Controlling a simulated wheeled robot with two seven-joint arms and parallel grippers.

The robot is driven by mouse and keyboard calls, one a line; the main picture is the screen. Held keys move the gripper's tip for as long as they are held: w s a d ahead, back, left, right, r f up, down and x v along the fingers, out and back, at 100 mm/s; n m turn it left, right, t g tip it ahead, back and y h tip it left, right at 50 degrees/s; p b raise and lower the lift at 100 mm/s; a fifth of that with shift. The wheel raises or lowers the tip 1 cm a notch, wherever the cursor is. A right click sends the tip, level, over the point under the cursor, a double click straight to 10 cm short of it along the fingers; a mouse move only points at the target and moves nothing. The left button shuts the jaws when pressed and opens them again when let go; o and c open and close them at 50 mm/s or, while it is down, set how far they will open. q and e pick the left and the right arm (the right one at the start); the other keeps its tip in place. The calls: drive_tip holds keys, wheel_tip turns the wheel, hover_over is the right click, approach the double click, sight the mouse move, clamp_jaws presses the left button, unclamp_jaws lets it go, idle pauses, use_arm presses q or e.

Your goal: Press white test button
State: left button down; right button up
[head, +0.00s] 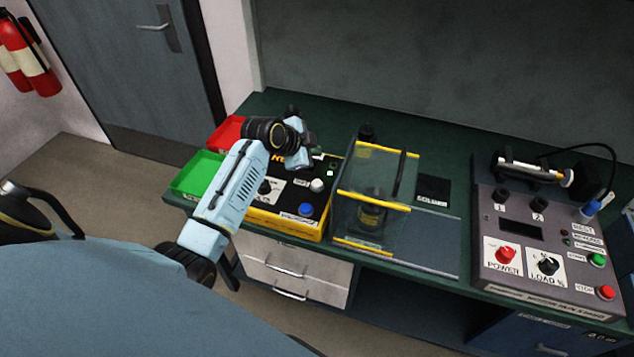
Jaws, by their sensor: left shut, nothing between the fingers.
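The white test button (317,186) stands on the top panel of a yellow and black tester box (290,226), beside a small white label. A blue button (305,210) sits nearer the front edge of the same panel. My left gripper (302,158) is over the back part of the box, behind and a little left of the white button in the picture. It is shut and empty, and I see a gap between it and the button. My left forearm covers the left side of the box. My right gripper is not in view.
Red (226,132) and green (196,173) bins stand left of the box. A clear guard with yellow edges (374,203) stands close on its right. A grey control console (520,269) with knobs and buttons is at the far right of the green bench.

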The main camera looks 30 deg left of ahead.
sight(319, 181)
use_arm(q)
drive_tip(key=shift+f, duration=0.15)
wheel_tip(319, 181, down, 8)
drive_tip(key=b, duration=0.7)
drive_tip(key=shift+f+b, duration=0.3)
drive_tip(key=shift+b, duration=0.05)
idle(1.5)
drive_tip(key=shift+f, duration=0.4)
drive_tip(key=shift+f+b, duration=0.4)
drive_tip(key=shift+f, duration=0.25)
idle(0.6)
idle(0.4)
drive_tip(key=shift+r+p, duration=1.05)
drive_tip(key=shift+p, duration=0.05)
